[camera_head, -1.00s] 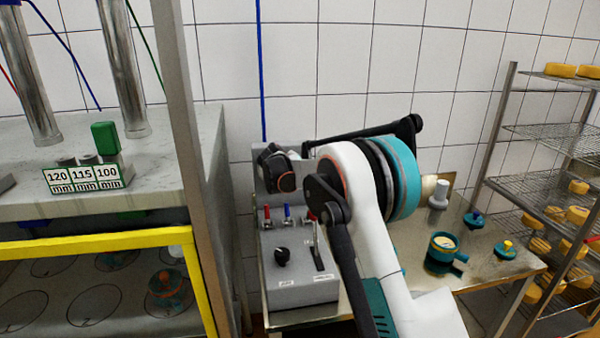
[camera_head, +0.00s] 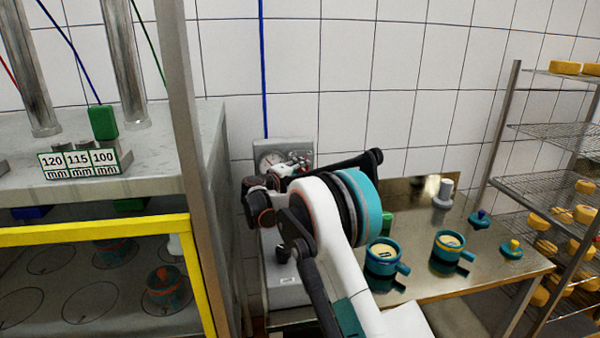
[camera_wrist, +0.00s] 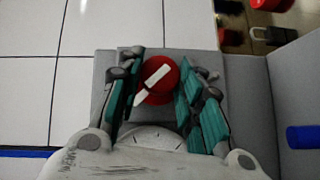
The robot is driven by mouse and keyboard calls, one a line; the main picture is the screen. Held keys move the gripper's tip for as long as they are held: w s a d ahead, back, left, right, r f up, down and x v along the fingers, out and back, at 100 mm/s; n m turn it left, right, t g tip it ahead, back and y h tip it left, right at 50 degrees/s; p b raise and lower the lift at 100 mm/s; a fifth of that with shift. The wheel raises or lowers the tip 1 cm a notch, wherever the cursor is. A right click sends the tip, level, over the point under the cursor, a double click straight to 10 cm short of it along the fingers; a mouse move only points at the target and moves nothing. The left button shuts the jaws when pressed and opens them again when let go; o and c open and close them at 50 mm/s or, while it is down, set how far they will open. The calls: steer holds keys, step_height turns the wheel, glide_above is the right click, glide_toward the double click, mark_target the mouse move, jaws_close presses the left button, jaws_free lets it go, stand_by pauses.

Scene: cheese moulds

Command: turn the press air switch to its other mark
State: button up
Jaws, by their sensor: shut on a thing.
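The press air switch (camera_wrist: 169,88), a round red knob with a white bar, sits on a grey upright panel in the wrist view. Its white bar slants from upper right to lower left. My gripper (camera_wrist: 158,74) has its teal-padded fingers on both sides of the knob and is shut on it. In the head view my gripper (camera_head: 293,162) is at the upright panel (camera_head: 302,146), and its wrist and arm hide much of the switch. The marks around the knob cannot be read.
A grey control box with a black knob (camera_head: 283,254) stands below the panel, partly behind my arm. Teal moulds (camera_head: 383,258) stand on the metal table at right. A wire cheese rack (camera_head: 510,110) is farther right. A yellow-framed press (camera_head: 100,232) stands at left.

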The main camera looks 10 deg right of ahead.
stand_by(0.6)
steer(key=o, duration=1.1)
steer(key=shift+w, duration=0.1)
steer(key=shift+c, duration=0.2)
steer(key=shift+h, duration=0.3)
steer(key=v, duration=0.7)
steer(key=shift+s, duration=0.25)
